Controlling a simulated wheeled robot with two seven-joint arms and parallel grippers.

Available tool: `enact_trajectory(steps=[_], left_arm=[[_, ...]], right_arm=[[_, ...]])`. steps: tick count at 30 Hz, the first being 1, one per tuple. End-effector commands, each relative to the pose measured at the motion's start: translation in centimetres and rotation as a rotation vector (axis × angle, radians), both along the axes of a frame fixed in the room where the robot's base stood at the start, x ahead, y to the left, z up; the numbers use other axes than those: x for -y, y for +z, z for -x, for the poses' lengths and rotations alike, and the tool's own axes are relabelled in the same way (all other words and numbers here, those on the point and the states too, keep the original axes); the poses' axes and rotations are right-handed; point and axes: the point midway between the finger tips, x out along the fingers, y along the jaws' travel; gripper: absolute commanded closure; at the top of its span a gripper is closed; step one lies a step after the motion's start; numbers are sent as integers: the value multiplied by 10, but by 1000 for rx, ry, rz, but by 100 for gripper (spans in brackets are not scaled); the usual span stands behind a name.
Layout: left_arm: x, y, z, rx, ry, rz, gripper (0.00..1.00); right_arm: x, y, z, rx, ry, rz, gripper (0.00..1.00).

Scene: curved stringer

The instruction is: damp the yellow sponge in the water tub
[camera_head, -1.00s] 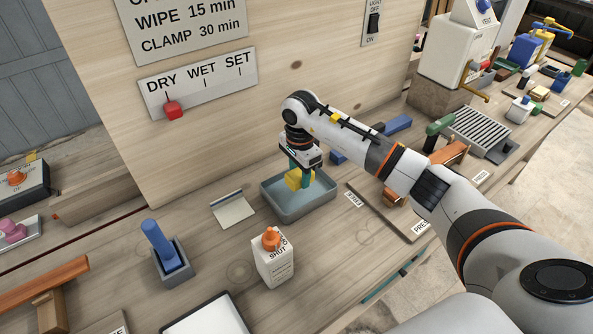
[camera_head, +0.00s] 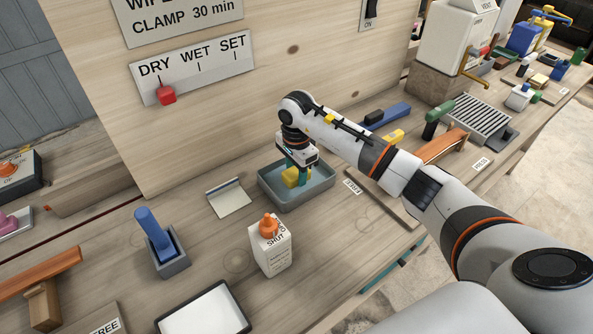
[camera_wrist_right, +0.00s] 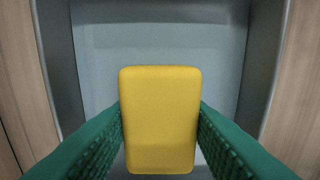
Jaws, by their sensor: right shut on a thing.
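The yellow sponge (camera_head: 291,178) is held between the green fingers of my right gripper (camera_head: 298,176), inside the walls of the grey-blue water tub (camera_head: 313,196). In the right wrist view, the sponge (camera_wrist_right: 160,120) is upright between both fingers, with the tub (camera_wrist_right: 100,45) floor behind it. My right gripper is shut on the sponge. I cannot tell whether the sponge touches the tub floor or how deep the water is. My left gripper is not in view.
A white bottle with an orange cap (camera_head: 271,248) stands in front of the tub. A pale pad (camera_head: 230,200) lies to its left, and a blue-handled tool in a grey holder (camera_head: 160,245) stands further left. A sign board (camera_head: 193,68) rises behind.

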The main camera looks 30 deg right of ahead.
Motion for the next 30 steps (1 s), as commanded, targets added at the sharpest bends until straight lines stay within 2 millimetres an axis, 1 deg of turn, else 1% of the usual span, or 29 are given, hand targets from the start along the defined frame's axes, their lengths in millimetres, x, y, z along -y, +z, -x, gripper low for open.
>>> enact_trajectory(steps=[30], left_arm=[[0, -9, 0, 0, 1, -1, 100]], right_arm=[[0, -10, 0, 0, 0, 0, 79]])
